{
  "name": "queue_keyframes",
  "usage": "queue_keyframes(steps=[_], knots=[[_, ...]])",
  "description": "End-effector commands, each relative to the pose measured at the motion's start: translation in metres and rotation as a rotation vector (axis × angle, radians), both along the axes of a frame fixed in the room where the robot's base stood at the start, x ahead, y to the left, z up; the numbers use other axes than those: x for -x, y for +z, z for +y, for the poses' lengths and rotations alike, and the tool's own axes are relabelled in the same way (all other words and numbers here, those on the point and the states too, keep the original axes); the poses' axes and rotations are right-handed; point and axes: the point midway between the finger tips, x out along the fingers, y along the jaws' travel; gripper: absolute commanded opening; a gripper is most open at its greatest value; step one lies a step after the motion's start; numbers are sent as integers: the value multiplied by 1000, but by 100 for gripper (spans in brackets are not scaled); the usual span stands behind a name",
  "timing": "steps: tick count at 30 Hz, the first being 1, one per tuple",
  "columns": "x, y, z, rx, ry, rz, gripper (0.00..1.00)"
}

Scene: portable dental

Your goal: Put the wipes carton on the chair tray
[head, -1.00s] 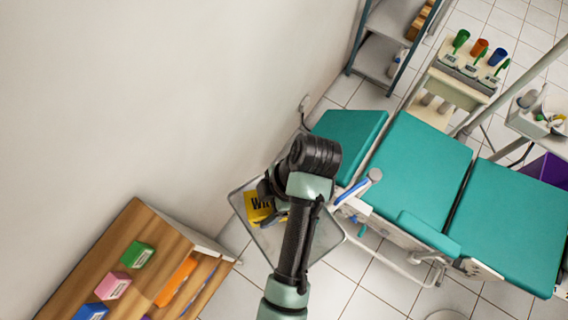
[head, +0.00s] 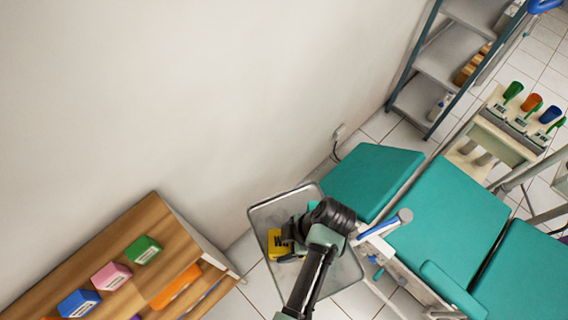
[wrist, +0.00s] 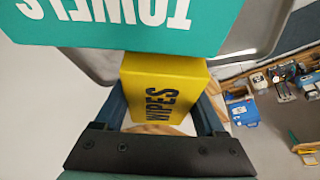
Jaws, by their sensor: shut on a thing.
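The yellow wipes carton (wrist: 160,92) is between the two fingers of my gripper (wrist: 163,108) in the wrist view. My gripper is shut on it. In the head view the carton (head: 275,243) shows beside my gripper (head: 291,243), over the grey chair tray (head: 343,277). I cannot tell whether the carton touches the tray. The wrist and arm hide part of the tray. A teal towels carton (wrist: 140,25) is just beyond the wipes carton in the wrist view and overlaps the tray's rim (wrist: 92,66).
The teal dental chair (head: 445,215) is right of the tray. A wooden cabinet (head: 110,250) with green (head: 142,250), pink (head: 110,276) and blue (head: 78,303) boxes is at lower left. A metal shelf (head: 440,65) stands at the back. The wall is close behind the tray.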

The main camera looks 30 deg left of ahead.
Motion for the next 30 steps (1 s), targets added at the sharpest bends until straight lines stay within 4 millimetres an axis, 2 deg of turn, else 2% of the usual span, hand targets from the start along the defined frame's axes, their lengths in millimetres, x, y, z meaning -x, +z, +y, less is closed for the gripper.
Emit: queue_keyframes(steps=[6,17,18,22,30], knots=[[-1,-22,0,0,1,0,12],[-1,-27,0,0,0,-1,12],[0,-26,0,0,0,-1,76],[0,-26,0,0,0,-1,99],[0,-24,0,0,0,-1,100]])
